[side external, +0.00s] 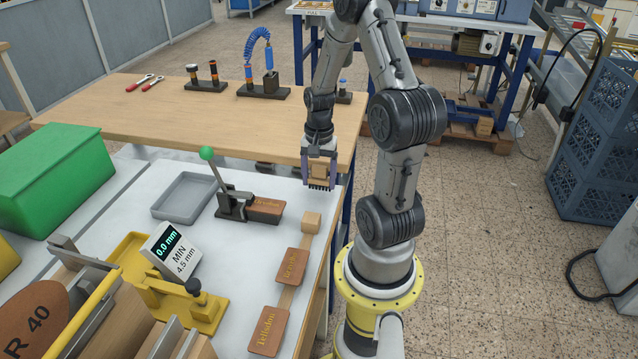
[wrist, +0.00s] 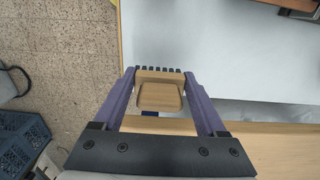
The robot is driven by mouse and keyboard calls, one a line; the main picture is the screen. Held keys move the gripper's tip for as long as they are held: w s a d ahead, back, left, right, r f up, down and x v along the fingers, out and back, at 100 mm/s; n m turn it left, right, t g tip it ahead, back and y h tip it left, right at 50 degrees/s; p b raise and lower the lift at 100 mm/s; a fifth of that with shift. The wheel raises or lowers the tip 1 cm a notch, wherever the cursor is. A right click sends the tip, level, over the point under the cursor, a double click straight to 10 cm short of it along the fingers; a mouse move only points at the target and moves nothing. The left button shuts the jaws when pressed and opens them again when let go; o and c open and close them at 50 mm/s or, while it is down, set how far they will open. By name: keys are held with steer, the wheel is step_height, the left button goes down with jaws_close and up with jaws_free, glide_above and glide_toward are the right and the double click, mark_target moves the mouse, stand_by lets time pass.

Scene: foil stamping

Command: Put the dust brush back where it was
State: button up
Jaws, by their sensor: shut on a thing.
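The dust brush (wrist: 160,97) has a light wooden body and a row of dark bristles. My gripper (side external: 320,172) is shut on it, with one purple finger on each side of the wood. In the side external view the brush (side external: 319,174) hangs bristles down near the right edge of the white bench, at its far end. The brush and gripper (wrist: 160,98) also show in the wrist view, near the bench edge. Whether the bristles touch the bench cannot be told.
A press with a green-knobbed lever (side external: 232,205) and a grey tray (side external: 184,198) stand left of the gripper. A wooden table (side external: 150,115) is behind.

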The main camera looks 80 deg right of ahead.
steer(key=shift+f, duration=0.9)
steer(key=shift+f, duration=0.1)
steer(key=o, duration=1.2)
steer(key=shift+o, duration=0.2)
